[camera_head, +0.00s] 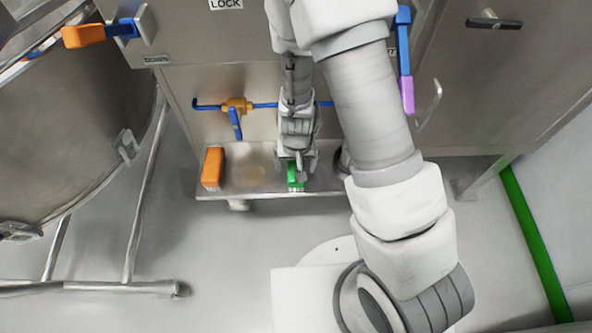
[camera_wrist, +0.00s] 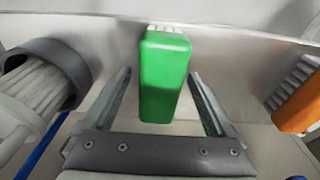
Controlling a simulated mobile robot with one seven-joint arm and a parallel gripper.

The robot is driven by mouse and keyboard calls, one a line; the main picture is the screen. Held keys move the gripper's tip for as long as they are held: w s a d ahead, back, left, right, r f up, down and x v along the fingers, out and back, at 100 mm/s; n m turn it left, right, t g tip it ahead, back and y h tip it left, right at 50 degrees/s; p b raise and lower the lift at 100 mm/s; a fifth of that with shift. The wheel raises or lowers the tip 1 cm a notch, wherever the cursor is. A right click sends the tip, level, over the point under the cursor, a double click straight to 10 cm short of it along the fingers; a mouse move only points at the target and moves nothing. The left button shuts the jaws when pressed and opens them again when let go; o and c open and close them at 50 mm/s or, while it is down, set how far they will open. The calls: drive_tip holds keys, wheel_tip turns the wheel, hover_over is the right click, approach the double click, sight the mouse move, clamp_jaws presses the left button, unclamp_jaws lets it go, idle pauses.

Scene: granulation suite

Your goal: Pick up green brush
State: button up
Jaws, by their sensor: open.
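The green brush (camera_wrist: 164,75) lies on a metal shelf, its pale bristles showing at the far end in the wrist view. My gripper (camera_wrist: 163,80) is open, with one finger on each side of the brush and a gap visible on both sides. In the head view the green brush (camera_head: 295,177) shows near the shelf's front edge, partly hidden under my gripper (camera_head: 297,171). I cannot tell how far the fingers reach down beside it.
An orange brush (camera_head: 212,168) stands at the shelf's left end. A dark round holder with pale bristles (camera_wrist: 45,80) is close on the other side. The metal shelf (camera_head: 250,180) sits below blue pipework with a valve (camera_head: 237,106). A round vessel (camera_head: 70,110) stands left.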

sight(296, 162)
drive_tip(key=shift+c, duration=0.4)
clamp_jaws()
drive_tip(key=shift+r, duration=0.1)
drive_tip(key=shift+r+p, duration=0.35)
drive_tip(key=shift+r, duration=0.05)
wheel_tip(296, 162, up, 4)
drive_tip(key=shift+f+p, duration=0.25)
drive_tip(key=shift+p, duration=0.75)
drive_tip(key=s+r+p, duration=0.6)
drive_tip(key=s+p, duration=0.5)
drive_tip(key=p, duration=0.3)
drive_tip(key=shift+s+a+r, duration=0.25)
drive_tip(key=shift+s+r, duration=0.05)
drive_tip(key=shift+r, duration=0.05)
